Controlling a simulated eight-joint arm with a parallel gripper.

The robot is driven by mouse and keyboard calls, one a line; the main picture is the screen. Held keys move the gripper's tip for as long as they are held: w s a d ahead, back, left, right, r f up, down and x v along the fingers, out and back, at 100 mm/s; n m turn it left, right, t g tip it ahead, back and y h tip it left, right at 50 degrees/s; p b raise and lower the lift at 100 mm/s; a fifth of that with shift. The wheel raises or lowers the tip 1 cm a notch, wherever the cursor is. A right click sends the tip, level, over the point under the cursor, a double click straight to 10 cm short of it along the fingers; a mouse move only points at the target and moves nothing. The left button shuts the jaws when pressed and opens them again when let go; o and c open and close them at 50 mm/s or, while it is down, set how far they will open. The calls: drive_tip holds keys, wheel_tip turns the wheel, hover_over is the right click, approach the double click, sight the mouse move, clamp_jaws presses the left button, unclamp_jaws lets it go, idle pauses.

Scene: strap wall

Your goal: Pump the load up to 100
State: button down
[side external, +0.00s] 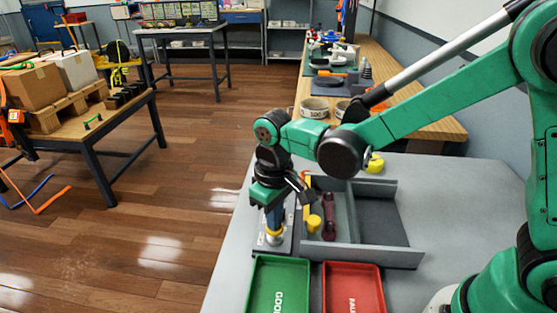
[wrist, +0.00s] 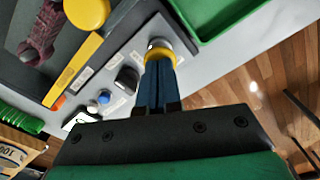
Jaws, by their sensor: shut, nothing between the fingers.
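My gripper (side external: 272,222) points down over a small grey control panel (side external: 288,236). Its blue fingers are shut together with nothing between them, and they also show in the wrist view (wrist: 157,88). A yellow ring with a silver knob (wrist: 158,48) sits right at the fingertips; I cannot tell whether they touch. Beside it on the panel are a dark knob (wrist: 127,78), a blue button (wrist: 104,97) and small white labels. A yellow bar (wrist: 73,70) with an orange end lies along the panel's edge. A pale face with partly cut-off digits (wrist: 12,157) shows at lower left.
A grey-walled tray (side external: 375,250) right of the panel holds a dark red part (side external: 328,220) and a yellow round piece (side external: 314,223). A green tray (side external: 278,290) and a red tray (side external: 353,292) stand in front. Bare bench lies left of the panel.

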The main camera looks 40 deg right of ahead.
drive_tip(key=shift+f, duration=0.55)
drive_tip(key=shift+r, duration=1.2)
drive_tip(key=shift+f, duration=0.1)
drive_tip(key=shift+f, duration=1.05)
drive_tip(key=shift+r, duration=1.15)
